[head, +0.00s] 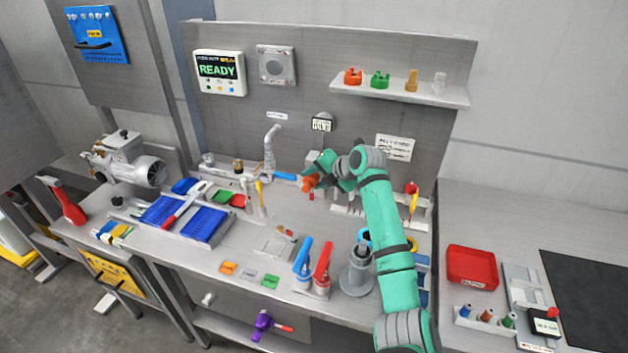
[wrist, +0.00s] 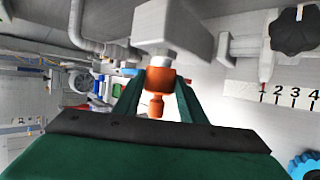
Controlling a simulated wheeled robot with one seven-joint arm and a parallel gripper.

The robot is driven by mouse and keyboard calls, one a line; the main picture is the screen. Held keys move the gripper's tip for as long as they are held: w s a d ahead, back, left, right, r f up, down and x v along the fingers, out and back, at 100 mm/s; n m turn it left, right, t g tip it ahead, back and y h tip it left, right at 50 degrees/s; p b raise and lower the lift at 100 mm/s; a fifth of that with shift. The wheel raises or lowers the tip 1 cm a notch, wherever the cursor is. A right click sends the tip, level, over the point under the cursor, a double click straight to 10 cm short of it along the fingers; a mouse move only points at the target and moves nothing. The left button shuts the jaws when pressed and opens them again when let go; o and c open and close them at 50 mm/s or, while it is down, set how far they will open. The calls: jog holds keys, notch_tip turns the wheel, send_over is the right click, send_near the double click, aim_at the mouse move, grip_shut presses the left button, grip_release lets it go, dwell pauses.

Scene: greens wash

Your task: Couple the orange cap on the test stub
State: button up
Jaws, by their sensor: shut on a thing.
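My gripper (wrist: 155,95) is shut on the orange cap (wrist: 158,80), with a finger on each side of it. In the head view the cap (head: 310,183) shows as a small orange piece at the gripper's tip, in front of the back panel. In the wrist view a pale stub (wrist: 161,58) under a grey block (wrist: 172,30) meets the cap's upper end. The cap looks in line with the stub and touching or very close; I cannot tell whether it is locked on. In the head view my arm hides part of the area right of the cap.
A blue-ended pipe (head: 285,176) lies just left of the cap. A numbered scale (wrist: 285,96) and a black knob (wrist: 296,30) are at right in the wrist view. A shelf (head: 400,92) holds spare fittings.

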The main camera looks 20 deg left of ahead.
jog(key=shift+w+d, duration=0.15)
jog(key=shift+w, duration=0.55)
jog(key=o, duration=1.4)
jog(key=shift+c, duration=0.2)
jog(key=shift+r, duration=0.1)
